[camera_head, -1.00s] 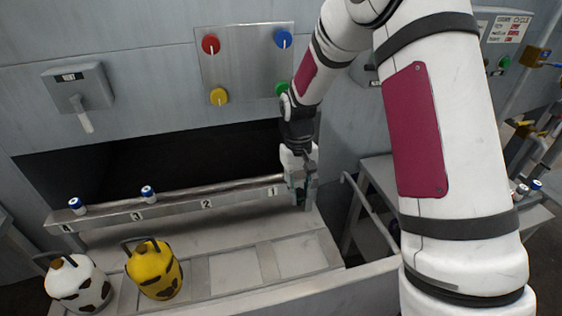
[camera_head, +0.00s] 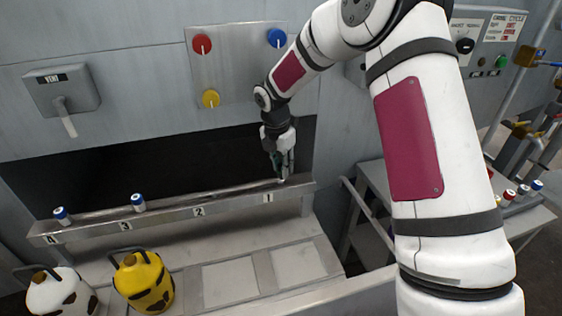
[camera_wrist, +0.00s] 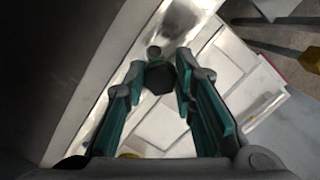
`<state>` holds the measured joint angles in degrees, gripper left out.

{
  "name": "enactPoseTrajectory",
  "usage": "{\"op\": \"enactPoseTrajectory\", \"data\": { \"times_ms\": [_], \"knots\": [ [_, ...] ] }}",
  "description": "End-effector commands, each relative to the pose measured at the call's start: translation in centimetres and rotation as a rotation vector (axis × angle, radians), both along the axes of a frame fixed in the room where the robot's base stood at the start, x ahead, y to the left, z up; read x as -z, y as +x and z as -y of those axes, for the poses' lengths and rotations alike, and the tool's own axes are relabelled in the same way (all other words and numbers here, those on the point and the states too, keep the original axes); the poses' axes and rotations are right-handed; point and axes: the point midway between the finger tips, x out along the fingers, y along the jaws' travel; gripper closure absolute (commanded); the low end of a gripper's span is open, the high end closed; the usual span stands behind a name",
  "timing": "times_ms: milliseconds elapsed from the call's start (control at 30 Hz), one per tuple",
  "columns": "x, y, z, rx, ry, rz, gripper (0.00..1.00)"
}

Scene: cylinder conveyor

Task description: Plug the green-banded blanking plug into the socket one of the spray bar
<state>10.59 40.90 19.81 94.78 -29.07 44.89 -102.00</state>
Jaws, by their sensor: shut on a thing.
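The spray bar (camera_head: 170,217) is a grey metal rail with labels 1 to 4. Blue-topped plugs stand upright at position 3 (camera_head: 138,202) and position 4 (camera_head: 62,215). My gripper (camera_head: 281,172) points down at the right end of the bar, just behind label 1. In the wrist view, the teal fingers are shut on a dark, hexagonal-looking plug (camera_wrist: 159,78). A small round feature (camera_wrist: 153,51), perhaps socket one, shows on the bar just beyond the plug. I cannot tell whether the plug touches the bar.
A yellow jug (camera_head: 144,282) and a white, dark-patched jug (camera_head: 60,293) stand at the front left. A side table (camera_head: 520,222) at right holds several red- and blue-topped plugs. A valve panel (camera_head: 237,65) is above the dark opening behind the bar.

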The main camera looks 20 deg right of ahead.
Motion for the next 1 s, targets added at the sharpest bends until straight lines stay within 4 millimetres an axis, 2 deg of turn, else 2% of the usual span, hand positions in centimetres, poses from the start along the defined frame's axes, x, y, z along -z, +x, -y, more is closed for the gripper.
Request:
{"op": "enactPoseTrajectory", "data": {
  "times_ms": [267, 733, 1000],
  "knots": [
    [-0.4, 1.0, 0.0, -0.142, 0.000, -0.002, 0.99],
    [-0.4, 1.1, 0.2, -0.154, 0.000, 0.000, 0.99],
    [0.9, 1.2, 0.2, -0.155, -0.001, -0.001, 0.99]
  ]
}}
